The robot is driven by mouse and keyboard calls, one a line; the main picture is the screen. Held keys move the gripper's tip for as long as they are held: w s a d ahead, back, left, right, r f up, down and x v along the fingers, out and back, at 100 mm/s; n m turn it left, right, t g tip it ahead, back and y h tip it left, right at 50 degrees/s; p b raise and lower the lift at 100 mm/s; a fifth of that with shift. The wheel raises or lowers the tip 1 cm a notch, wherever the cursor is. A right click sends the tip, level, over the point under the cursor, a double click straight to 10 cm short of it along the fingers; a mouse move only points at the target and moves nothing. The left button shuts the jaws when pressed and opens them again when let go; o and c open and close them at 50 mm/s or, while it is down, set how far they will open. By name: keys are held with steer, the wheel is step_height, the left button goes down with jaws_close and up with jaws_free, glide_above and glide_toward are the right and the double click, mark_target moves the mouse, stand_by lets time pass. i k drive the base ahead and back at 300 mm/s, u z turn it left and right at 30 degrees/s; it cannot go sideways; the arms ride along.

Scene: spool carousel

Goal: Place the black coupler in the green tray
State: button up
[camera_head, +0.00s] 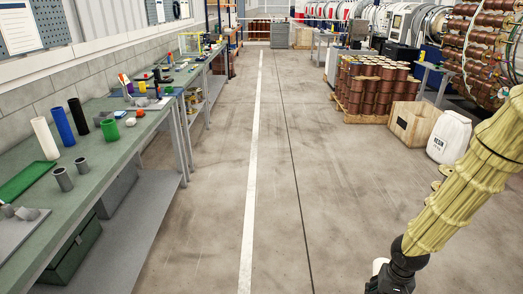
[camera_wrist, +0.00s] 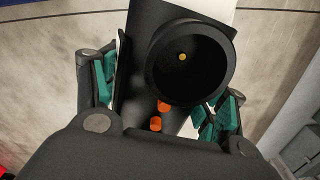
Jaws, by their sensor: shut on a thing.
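My gripper (camera_wrist: 165,95) shows in the wrist view, its green-padded fingers on either side of a round, hollow black piece. This looks like the black coupler (camera_wrist: 150,75), its open end facing the camera; where the pads touch it is not clear. In the head view my gripper is low at the right, over the floor and away from the bench, and the coupler cannot be made out there. The green tray (camera_head: 30,178) lies flat on the workbench at the left, far from my gripper.
The green workbench (camera_head: 120,163) runs along the left wall. White (camera_head: 44,138), blue (camera_head: 63,125) and black (camera_head: 78,116) tubes stand behind the tray. Grey cylinders (camera_head: 63,179) stand right of it. The middle floor is clear. A wooden crate (camera_head: 411,126) and white sack (camera_head: 449,138) stand right.

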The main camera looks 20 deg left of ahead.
mark_target(19, 185)
steer(key=z, duration=0.05)
steer(key=i, duration=1.6)
steer(key=u, duration=3.3)
